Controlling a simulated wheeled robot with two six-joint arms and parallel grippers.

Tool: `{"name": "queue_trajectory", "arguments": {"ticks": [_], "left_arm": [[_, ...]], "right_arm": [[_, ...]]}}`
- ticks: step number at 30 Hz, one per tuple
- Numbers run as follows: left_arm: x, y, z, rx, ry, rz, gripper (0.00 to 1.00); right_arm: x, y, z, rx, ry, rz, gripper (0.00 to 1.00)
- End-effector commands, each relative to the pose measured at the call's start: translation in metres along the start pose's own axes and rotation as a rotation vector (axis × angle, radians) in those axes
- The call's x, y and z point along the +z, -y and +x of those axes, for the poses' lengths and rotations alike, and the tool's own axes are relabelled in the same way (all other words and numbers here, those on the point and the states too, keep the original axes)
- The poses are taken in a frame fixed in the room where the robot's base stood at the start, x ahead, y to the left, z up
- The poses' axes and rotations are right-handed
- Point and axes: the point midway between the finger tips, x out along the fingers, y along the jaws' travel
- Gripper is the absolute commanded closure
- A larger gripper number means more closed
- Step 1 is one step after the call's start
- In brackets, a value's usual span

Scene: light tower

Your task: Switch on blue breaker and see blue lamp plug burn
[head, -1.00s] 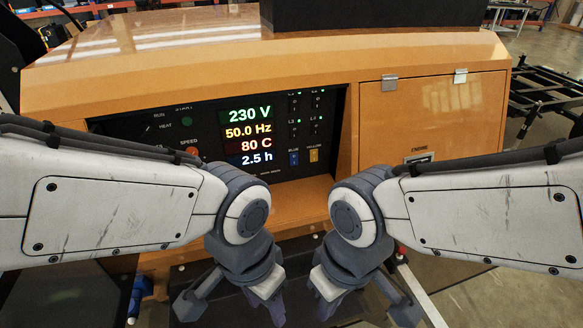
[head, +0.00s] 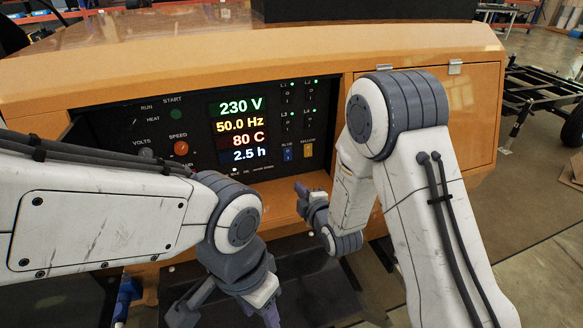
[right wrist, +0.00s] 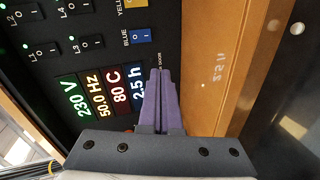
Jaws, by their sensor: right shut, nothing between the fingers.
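The blue breaker (head: 287,154) is a small blue switch under the label BLUE, low on the black control panel. It also shows in the right wrist view (right wrist: 141,36), just beyond the fingertips; I cannot tell its lever position. My right gripper (head: 299,187) is shut and empty, just below the breaker and apart from it. Its purple fingers (right wrist: 160,76) lie together in the right wrist view. My left gripper (head: 262,310) hangs low, partly cut off by the frame edge. A blue plug-like piece (head: 125,299) shows at lower left; I see no glow on it.
The yellow breaker (head: 308,150) sits right beside the blue one. The lit display (head: 240,130) reads 230 V, 50.0 Hz, 80 C and 2.5 h. An orange ledge (head: 285,200) runs below the panel, and an orange door (head: 475,125) is at right.

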Motion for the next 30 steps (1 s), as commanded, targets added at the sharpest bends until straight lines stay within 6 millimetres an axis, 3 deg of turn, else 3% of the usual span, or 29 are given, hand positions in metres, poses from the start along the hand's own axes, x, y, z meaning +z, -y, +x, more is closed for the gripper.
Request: {"name": "queue_trajectory", "arguments": {"ticks": [6, 20, 26, 30], "left_arm": [[0.000, 0.000, 0.005, 0.000, 0.000, 0.000, 0.50], [0.000, 0.000, 0.004, 0.000, 0.000, 0.000, 0.50], [0.000, 0.000, -0.003, 0.000, 0.000, 0.000, 0.50], [-0.001, -0.001, -0.008, 0.000, 0.000, 0.000, 0.50]], "right_arm": [[0.020, 0.003, 0.005, 0.142, 0.013, -0.147, 1.00], [0.021, 0.001, 0.008, 0.161, 0.014, -0.163, 1.00], [0.020, -0.005, 0.034, 0.162, 0.013, -0.162, 1.00], [0.020, -0.010, 0.062, 0.163, 0.013, -0.162, 1.00]]}}
